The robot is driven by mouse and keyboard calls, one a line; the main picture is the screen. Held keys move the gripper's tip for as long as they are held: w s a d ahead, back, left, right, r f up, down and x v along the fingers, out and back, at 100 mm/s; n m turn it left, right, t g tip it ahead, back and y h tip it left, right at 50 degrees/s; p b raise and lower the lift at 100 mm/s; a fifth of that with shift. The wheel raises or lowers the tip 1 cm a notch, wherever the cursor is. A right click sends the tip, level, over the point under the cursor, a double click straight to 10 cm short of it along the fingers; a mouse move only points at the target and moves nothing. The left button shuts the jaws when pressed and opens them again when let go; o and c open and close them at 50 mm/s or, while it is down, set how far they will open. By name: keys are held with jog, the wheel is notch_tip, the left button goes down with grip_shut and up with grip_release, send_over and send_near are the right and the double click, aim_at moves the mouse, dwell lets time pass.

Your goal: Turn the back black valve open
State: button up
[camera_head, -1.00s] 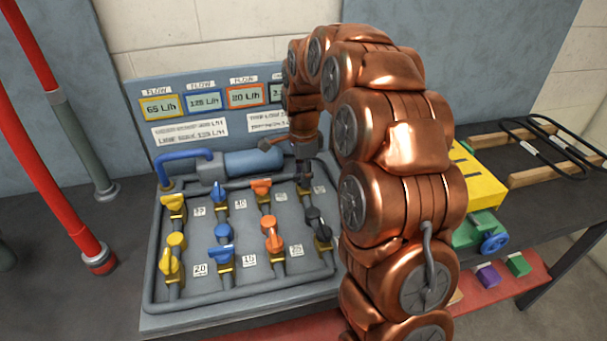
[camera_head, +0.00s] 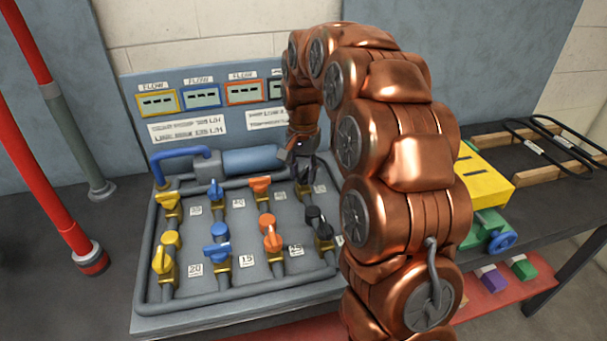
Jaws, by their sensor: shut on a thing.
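My gripper (camera_head: 303,172) points down at the back right of the valve panel (camera_head: 240,318), at the back end of the black column. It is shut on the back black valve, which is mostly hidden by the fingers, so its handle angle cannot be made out. The front black valve (camera_head: 319,222) stands nearer in the same column, clear of the gripper. The fourth flow display (camera_head: 274,90), above this column, is mostly hidden by my arm.
Back orange (camera_head: 260,185), blue (camera_head: 213,190) and yellow (camera_head: 168,202) valves stand left of my gripper, with a matching front row. A blue cylinder (camera_head: 250,160) lies behind them. A yellow block (camera_head: 485,182) and wooden rack (camera_head: 530,150) are at right.

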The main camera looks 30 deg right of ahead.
aim_at(303, 171)
jog(key=n, duration=0.3)
jog(key=shift+n, duration=0.3)
jog(key=shift+n+b, duration=0.4)
jog(key=shift+n, duration=1.5)
jog(key=o, duration=1.1)
jog(key=shift+o, duration=0.2)
notch_tip(303, 171, up, 12)
